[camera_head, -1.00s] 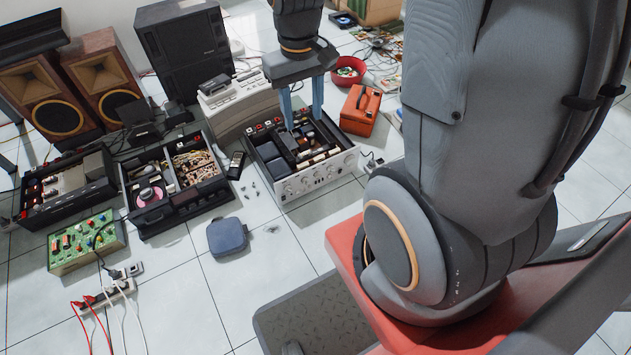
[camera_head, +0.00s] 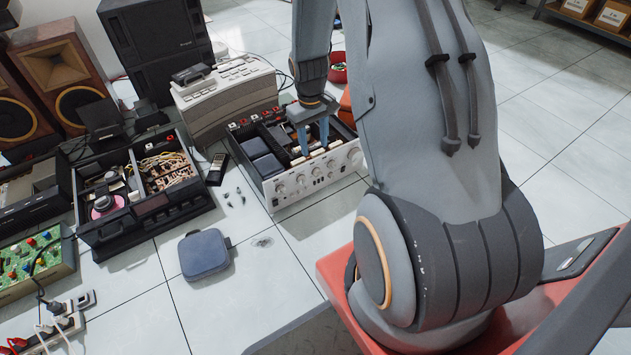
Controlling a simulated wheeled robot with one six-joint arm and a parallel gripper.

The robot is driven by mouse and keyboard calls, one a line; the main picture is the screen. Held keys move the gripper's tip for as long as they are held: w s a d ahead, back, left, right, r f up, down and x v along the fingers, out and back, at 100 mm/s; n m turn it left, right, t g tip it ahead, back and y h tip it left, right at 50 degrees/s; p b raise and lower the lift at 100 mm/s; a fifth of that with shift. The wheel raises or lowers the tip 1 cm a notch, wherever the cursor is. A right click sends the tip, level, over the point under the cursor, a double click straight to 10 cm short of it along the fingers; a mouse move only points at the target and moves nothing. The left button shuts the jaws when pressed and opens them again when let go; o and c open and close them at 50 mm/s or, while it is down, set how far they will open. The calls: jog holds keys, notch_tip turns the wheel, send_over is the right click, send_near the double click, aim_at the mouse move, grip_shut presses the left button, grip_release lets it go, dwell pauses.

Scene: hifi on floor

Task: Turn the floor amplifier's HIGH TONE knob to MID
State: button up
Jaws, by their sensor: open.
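The floor amplifier (camera_head: 287,200) is an open-topped unit with a silver front panel carrying several knobs, standing on the tiles at the centre. Its lettering is too small to read, so I cannot tell which knob is HIGH TONE or where it points. My gripper (camera_head: 316,151) points down with its two blue fingers apart, open and empty. The fingers are over the amplifier, close behind the top edge of the front panel. I cannot tell whether they touch anything. The amplifier's right end is partly hidden behind my arm.
A grey pouch (camera_head: 204,254) and small loose parts lie on the floor in front. An opened black unit (camera_head: 158,216) stands to the left, with a remote (camera_head: 217,168) between. A beige machine (camera_head: 229,99) stands behind. Floor tiles before the panel are mostly clear.

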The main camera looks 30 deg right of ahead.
jog(key=b, duration=0.4)
send_near(319, 174)
jog(key=shift+a+f, duration=0.1)
jog(key=shift+f, duration=0.2)
jog(key=f+b, duration=0.1)
jog(key=f, duration=0.1)
jog(key=f+b, duration=0.1)
jog(key=f, duration=0.2)
jog(key=f+b, duration=0.1)
jog(key=f, duration=0.1)
jog(key=shift+d+f+b, duration=0.25)
jog(key=shift+f+b, duration=0.1)
jog(key=shift+b, duration=0.05)
jog(key=c, duration=1.1)
jog(key=shift+o, duration=0.2)
